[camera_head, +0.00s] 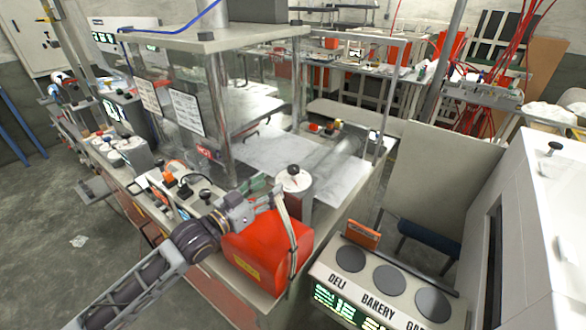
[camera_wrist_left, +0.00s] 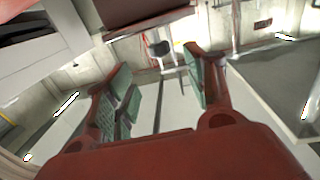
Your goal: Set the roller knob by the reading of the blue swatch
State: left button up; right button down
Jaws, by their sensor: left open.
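My left gripper (camera_head: 260,186) reaches in from the lower left over the red box, just left of a white round dial with a dark knob (camera_head: 293,177). I cannot tell whether this dial is the roller knob. In the left wrist view my left gripper (camera_wrist_left: 160,88) shows its green-padded fingers spread apart, with nothing between them. No blue swatch can be made out in either view. My right gripper is not in view.
A panel labelled DELI and BAKERY (camera_head: 375,300) with round grey pads is at the lower right. Open floor (camera_head: 65,215) lies at left.

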aim_at(289, 172)
pick_arm(q)
jog(key=shift+p+x, duration=0.45)
jog(key=shift+x, duration=2.2)
jog(key=shift+p+x, duration=0.5)
jog(key=shift+x, duration=2.4)
jog(key=shift+c, duration=0.2)
jog(key=c, duration=1)
